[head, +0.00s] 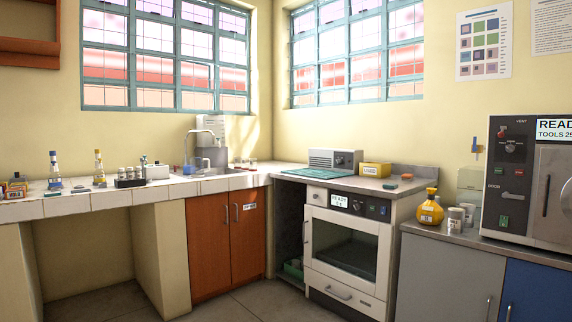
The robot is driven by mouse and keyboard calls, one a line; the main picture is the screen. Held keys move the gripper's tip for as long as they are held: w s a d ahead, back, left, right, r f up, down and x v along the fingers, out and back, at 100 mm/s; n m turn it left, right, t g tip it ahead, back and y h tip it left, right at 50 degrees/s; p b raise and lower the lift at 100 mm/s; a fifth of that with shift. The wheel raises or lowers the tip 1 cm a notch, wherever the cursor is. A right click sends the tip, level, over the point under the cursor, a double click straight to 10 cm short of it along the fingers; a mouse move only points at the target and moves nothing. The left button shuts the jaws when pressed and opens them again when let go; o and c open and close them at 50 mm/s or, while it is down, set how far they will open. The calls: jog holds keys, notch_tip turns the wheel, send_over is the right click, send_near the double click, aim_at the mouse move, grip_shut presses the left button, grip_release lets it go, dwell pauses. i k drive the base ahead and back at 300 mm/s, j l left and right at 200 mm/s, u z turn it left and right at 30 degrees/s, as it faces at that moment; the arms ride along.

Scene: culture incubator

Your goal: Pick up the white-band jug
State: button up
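I cannot pick out a jug with a clear white band for certain. A round yellow vessel (430,208) with a narrow neck stands on the grey counter at the right, with a small pale mark on its body. A grey, jug-like vessel (214,157) stands by the sink in the back corner, too small to show a band. My gripper is not in view.
Pale jars (456,220) stand right of the yellow vessel, before a machine (512,185) with a "READY" sign. An oven (345,245) with a lit display is built in mid-right. Bottles (99,168) crowd the left tiled counter (110,198). The floor (240,305) in front is clear.

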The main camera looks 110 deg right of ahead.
aim_at(197, 163)
jog(key=l+z, duration=0.2)
jog(key=z, duration=0.3)
jog(key=k+l+z, duration=0.1)
jog(key=z, duration=0.4)
jog(key=l+z, duration=0.3)
jog(key=z, duration=0.2)
jog(key=i+l+z, duration=0.1)
jog(key=z, duration=0.35)
jog(key=i+l+z, duration=0.1)
jog(key=l+z, duration=0.15)
jog(key=z, duration=0.25)
jog(key=i+l+z, duration=0.95)
jog(key=i, duration=0.25)
jog(key=i+l, duration=0.2)
jog(key=i, duration=0.25)
jog(key=i+l, duration=0.15)
jog(key=i, duration=0.3)
